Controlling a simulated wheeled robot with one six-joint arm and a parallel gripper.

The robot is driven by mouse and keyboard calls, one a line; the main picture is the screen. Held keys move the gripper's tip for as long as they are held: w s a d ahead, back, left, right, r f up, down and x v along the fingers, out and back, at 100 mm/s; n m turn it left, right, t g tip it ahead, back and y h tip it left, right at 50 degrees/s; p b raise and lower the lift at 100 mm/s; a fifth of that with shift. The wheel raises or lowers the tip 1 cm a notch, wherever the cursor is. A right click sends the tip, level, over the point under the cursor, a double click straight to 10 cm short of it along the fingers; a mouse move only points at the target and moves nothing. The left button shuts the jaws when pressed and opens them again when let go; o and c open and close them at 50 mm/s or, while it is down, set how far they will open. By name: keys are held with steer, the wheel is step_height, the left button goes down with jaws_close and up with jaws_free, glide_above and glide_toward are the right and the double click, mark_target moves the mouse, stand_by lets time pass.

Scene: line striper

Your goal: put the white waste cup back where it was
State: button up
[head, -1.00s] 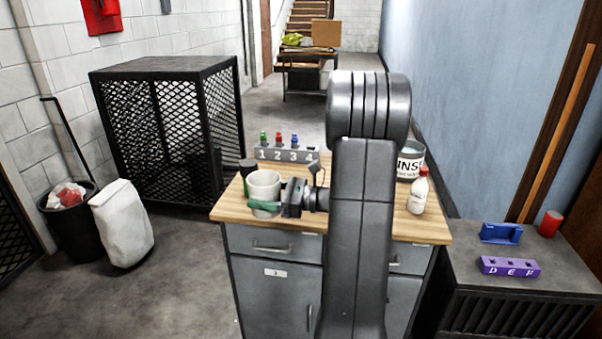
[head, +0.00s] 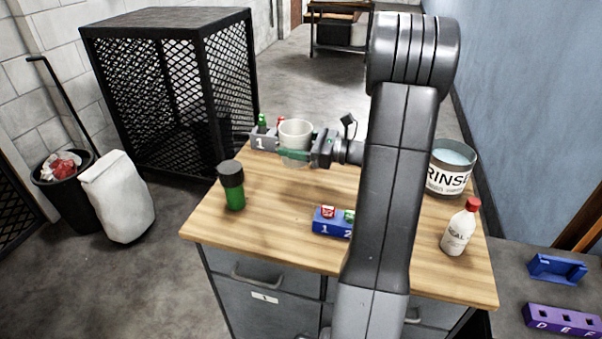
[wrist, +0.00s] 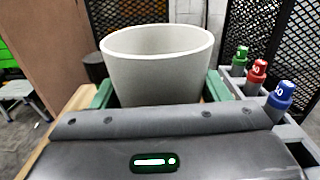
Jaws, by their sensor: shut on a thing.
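The white waste cup (head: 295,134) is held upright in my gripper (head: 297,155), whose green fingers are shut around its sides. In the head view the cup is over the back left part of the wooden worktop (head: 270,205), in front of the grey numbered rack (head: 263,140), most of which is hidden. In the wrist view the cup (wrist: 158,65) fills the middle, and its rim is open toward me. I cannot tell whether its base touches the worktop.
A green bottle with a black cap (head: 232,186) stands at the worktop's left edge. A blue numbered rack (head: 328,222) is near the front middle, partly behind my arm. A RINSE tub (head: 451,170) and a red-capped bottle (head: 459,230) stand at the right. The left middle is clear.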

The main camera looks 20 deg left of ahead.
step_height(320, 180, down, 9)
steer(key=shift+s+r, duration=0.1)
steer(key=shift+r, duration=0.05)
stand_by(0.4)
steer(key=shift+f+b, duration=0.2)
steer(key=shift+b, duration=0.1)
steer(key=o, duration=1.1)
steer(key=shift+o, duration=0.2)
steer(key=shift+r, duration=0.1)
steer(key=shift+d+r, duration=0.1)
steer(key=shift+d, duration=0.05)
steer(key=d, duration=1.1)
steer(key=shift+w+d, duration=0.35)
